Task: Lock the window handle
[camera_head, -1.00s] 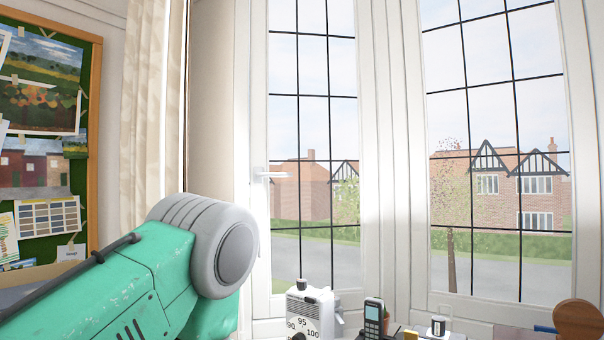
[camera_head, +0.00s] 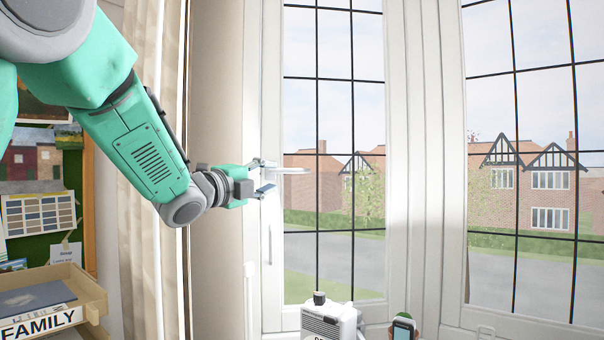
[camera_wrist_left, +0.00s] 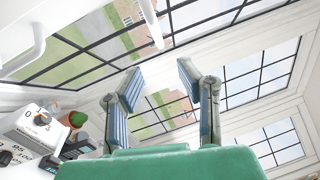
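The white window handle (camera_head: 296,171) lies level on the left window's frame, its lever pointing right across the glass. My left gripper (camera_head: 266,178) is at the handle's left end, with one finger above and one below in the picture. In the left wrist view the two fingers (camera_wrist_left: 158,84) are spread with nothing between them. A white rod, probably the handle (camera_wrist_left: 151,22), shows beyond the fingertips; I cannot tell whether they touch. My right gripper is in neither view.
A grey-white box appliance (camera_head: 331,322) and a phone (camera_head: 403,328) stand on the sill below. A wooden tray marked FAMILY (camera_head: 55,308) is at lower left. A beige curtain (camera_head: 150,240) hangs behind my left arm.

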